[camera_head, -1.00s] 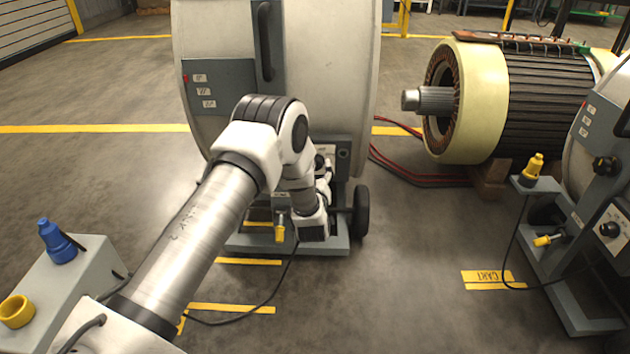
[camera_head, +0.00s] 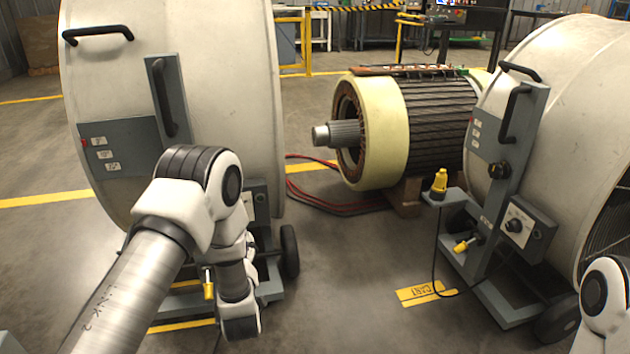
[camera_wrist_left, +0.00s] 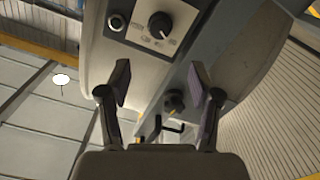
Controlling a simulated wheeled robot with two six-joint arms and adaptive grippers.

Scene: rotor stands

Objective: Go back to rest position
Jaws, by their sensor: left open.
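My left arm comes in from the lower left and bends down in front of the left drum-shaped cart (camera_head: 205,55). In the left wrist view my left gripper (camera_wrist_left: 160,72) is open, its two dark fingers apart with nothing between them. A grey control panel (camera_wrist_left: 190,20) with a black knob (camera_wrist_left: 160,25) lies beyond the fingers, and a second knob (camera_wrist_left: 174,102) shows between them. In the head view the left fingers are hidden behind my own wrist. Part of my right arm shows at the lower right edge; its gripper is out of view.
A yellow plug (camera_head: 208,288) hangs beside my left wrist. A large rotor (camera_head: 385,130) with a shaft stands at centre back. A second drum cart (camera_head: 570,110) with a yellow plug (camera_head: 439,182) on its ledge stands right.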

